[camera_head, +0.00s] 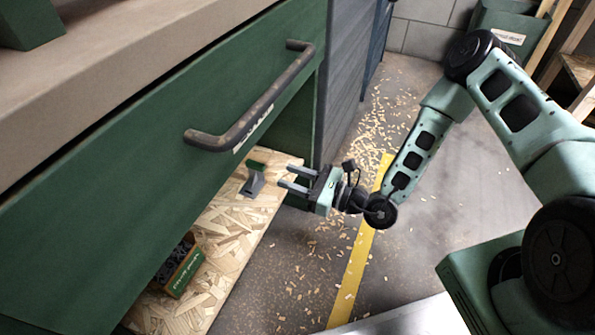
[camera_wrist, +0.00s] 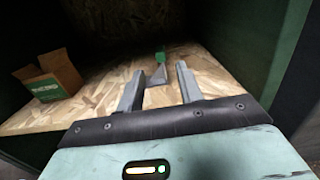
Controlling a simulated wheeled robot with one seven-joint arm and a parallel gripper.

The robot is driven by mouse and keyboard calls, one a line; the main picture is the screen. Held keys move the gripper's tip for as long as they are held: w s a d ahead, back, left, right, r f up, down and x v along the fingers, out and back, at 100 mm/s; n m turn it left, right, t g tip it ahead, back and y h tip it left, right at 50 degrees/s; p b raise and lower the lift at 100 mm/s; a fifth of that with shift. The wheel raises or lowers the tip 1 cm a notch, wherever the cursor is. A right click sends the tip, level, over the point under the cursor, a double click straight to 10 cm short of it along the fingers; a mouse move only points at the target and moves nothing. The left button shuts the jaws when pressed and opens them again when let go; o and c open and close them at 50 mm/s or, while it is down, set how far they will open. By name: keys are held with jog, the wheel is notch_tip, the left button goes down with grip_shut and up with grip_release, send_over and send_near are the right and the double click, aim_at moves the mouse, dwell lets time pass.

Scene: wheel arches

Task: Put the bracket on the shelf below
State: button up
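A small grey bracket-like piece (camera_head: 253,185) stands on the chipboard shelf (camera_head: 228,222) under the workbench, near the shelf's outer edge. A green piece (camera_head: 257,166) sits at its top or just behind it; I cannot tell if they are one part. My gripper (camera_head: 286,177) is open and empty, just right of the piece and apart from it, with its fingers pointing at it. In the wrist view the grey piece (camera_wrist: 157,72) shows beyond and between the spread fingertips (camera_wrist: 160,72), with the green piece (camera_wrist: 160,57) above it.
An open cardboard box (camera_head: 180,268) with dark contents stands on the shelf; it is at left in the wrist view (camera_wrist: 48,78). The green bench front with its dark handle (camera_head: 250,110) overhangs the shelf. Wood chips and a yellow line (camera_head: 358,255) cover the floor.

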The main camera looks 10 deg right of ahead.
jog(key=s+a+r+n+g+h, duration=0.1)
jog(key=s+a+r+n+g, duration=0.2)
jog(key=s+r+n+g, duration=0.55)
jog(key=s+a+r+n+g, duration=0.4)
jog(key=s+r+n+g, duration=0.2)
jog(key=s+n+g, duration=0.5)
jog(key=s+d+r+n+h, duration=0.1)
jog(key=s+d+n+h, duration=0.4)
jog(key=n+h, duration=0.25)
jog(key=w+d+r+n+t+h, duration=0.2)
jog(key=d+r+n+t+h, duration=0.3)
jog(key=t, duration=0.3)
jog(key=shift+n, duration=0.6)
jog(key=shift+r, duration=0.15)
